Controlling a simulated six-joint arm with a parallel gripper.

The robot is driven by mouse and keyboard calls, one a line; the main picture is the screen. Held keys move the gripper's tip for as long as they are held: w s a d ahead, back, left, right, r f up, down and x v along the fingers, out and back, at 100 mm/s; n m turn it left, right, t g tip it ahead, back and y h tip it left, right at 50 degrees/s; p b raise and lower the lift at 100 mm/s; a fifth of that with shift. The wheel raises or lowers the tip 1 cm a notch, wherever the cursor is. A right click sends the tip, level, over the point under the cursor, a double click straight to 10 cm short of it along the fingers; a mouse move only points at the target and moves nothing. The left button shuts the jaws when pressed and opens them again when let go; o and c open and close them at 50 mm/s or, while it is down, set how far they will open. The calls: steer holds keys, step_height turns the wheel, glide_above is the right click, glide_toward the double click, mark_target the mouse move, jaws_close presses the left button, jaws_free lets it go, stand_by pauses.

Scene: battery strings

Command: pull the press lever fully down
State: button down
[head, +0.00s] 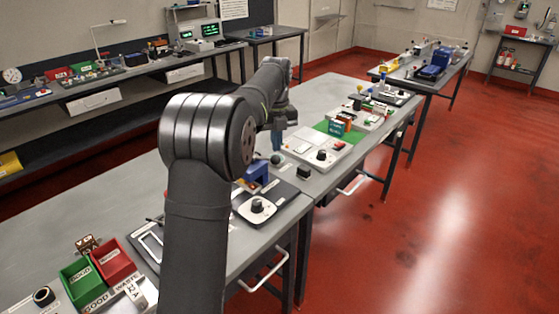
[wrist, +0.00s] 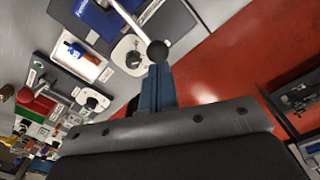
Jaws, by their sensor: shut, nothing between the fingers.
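The press lever is a silver rod (wrist: 128,18) with a black ball knob (wrist: 158,51), running down and right in the wrist view. Its upper end leaves the top of that picture beside the blue press body (wrist: 98,18). My gripper (wrist: 158,70) is shut and empty, its blue fingers just below the knob in that picture. I cannot tell whether they touch the knob. In the head view the blue press (head: 256,173) stands on the bench right of my arm, and the lever cannot be made out there.
A white box with a black knob (head: 257,208) sits on the dark plate near the bench's front edge; it also shows in the wrist view (wrist: 132,56). Green (head: 80,280) and red (head: 112,260) bins stand at the near left. A white panel (head: 312,152) lies beyond the press.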

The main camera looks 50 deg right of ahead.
mark_target(277, 157)
steer(key=shift+f, duration=0.2)
steer(key=shift+f, duration=3.7)
steer(key=shift+r, duration=5.55)
steer(key=shift+f, duration=0.1)
steer(key=shift+f, duration=2.35)
steer(key=c, duration=2.2)
jaws_free()
